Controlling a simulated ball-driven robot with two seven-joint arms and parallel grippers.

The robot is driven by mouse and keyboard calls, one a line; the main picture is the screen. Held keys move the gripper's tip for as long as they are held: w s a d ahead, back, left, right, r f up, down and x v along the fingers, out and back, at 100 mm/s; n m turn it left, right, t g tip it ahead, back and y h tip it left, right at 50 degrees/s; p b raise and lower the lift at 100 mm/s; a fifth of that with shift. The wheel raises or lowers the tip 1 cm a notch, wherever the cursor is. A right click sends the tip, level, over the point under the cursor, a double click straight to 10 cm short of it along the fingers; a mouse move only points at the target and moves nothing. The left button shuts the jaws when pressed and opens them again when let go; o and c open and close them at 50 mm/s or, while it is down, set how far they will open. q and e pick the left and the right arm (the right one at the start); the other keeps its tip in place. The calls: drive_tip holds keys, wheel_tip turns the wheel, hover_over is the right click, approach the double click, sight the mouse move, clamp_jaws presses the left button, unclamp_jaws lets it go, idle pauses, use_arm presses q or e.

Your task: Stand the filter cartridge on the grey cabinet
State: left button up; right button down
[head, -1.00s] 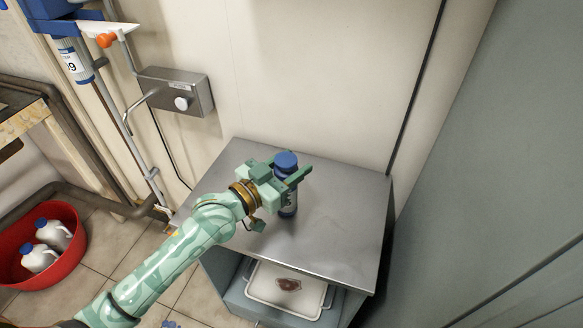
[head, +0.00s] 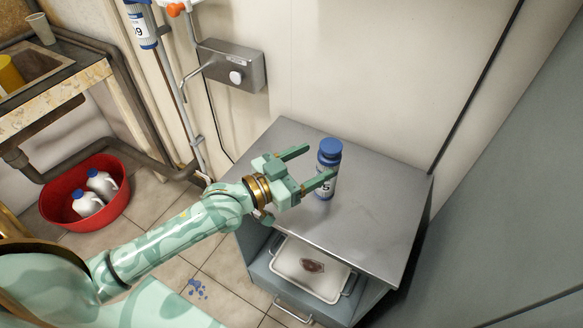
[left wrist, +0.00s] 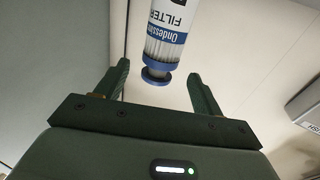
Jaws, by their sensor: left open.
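The filter cartridge (head: 329,152), white with a blue cap and a printed label, stands upright on the grey cabinet (head: 375,190), near the middle of its metal top. My left gripper (head: 321,162) is open and empty, to the left of the cartridge. One fingertip overlaps the cartridge's lower body in the head view; I cannot tell whether it touches. In the left wrist view the cartridge (left wrist: 166,42) appears beyond the open fingers (left wrist: 159,72), its label upside down in the picture. My right gripper is not in view.
A metal wall box (head: 231,66) with a white knob hangs behind the cabinet. A white tray (head: 286,267) sits in the cabinet's open lower part. A red tub (head: 55,207) with two white jugs is on the floor at left. The cabinet's top right is clear.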

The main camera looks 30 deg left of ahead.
use_arm(q)
drive_tip(key=v, duration=0.5)
drive_tip(key=shift+s, duration=0.1)
idle(0.3)
